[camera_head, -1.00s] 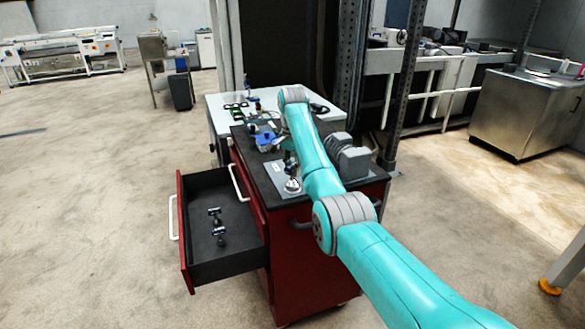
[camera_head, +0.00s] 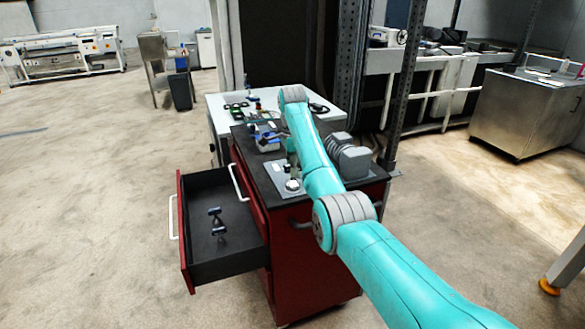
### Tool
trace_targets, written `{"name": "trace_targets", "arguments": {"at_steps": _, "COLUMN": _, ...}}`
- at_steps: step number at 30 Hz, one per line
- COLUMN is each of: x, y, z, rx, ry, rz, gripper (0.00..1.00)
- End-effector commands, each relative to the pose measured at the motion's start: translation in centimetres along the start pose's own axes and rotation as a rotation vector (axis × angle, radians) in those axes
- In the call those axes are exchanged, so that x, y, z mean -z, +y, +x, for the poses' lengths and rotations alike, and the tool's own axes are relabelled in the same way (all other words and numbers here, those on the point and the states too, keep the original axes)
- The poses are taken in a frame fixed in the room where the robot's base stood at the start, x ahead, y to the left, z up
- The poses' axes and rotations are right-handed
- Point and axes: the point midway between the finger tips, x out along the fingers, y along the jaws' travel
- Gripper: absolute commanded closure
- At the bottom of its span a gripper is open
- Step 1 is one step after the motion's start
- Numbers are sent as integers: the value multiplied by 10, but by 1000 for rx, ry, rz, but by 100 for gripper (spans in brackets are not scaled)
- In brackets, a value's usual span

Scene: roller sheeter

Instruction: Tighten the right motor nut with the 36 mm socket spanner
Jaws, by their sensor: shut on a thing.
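My arm reaches from the lower right over the workbench trolley, and its forearm covers part of the top. I cannot make out my gripper or anything in it; the arm hides that area. A grey motor-like body (camera_head: 350,158) stands on the trolley top, right of my forearm. A pale plate (camera_head: 284,190) with a small round silver part (camera_head: 293,185) lies at the front of the top, left of the forearm. I cannot pick out the right motor nut or identify the 36 mm socket spanner. Small metallic tool-like items (camera_head: 217,222) lie in the open drawer.
The red trolley (camera_head: 308,262) has its drawer (camera_head: 230,262) pulled out to the left. A small blue item (camera_head: 267,146) is on its top. A pale table (camera_head: 217,110) with small items stands behind. A steel upright (camera_head: 401,95) rises behind at right. Floor at left is clear.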

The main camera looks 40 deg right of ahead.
Motion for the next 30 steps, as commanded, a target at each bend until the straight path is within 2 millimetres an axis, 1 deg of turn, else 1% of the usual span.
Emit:
{"name": "trace_targets", "arguments": {"at_steps": 3, "x": 0, "y": 0, "z": -1, "rx": 1, "ry": 0, "rz": 50, "gripper": 100}}
{"name": "trace_targets", "arguments": {"at_steps": 11, "x": 0, "y": 0, "z": -1, "rx": 1, "ry": 0, "rz": 58, "gripper": 100}}
{"name": "trace_targets", "arguments": {"at_steps": 14, "x": 0, "y": 0, "z": -1, "rx": 1, "ry": 0, "rz": 111, "gripper": 100}}
{"name": "trace_targets", "arguments": {"at_steps": 21, "x": 0, "y": -1, "z": -1, "rx": 1, "ry": -1, "rz": 331, "gripper": 100}}
{"name": "trace_targets", "arguments": {"at_steps": 24, "x": 0, "y": -1, "z": -1, "rx": 1, "ry": -1, "rz": 366, "gripper": 100}}
{"name": "trace_targets", "arguments": {"at_steps": 30, "x": 0, "y": -1, "z": -1, "rx": 1, "ry": -1, "rz": 368, "gripper": 100}}
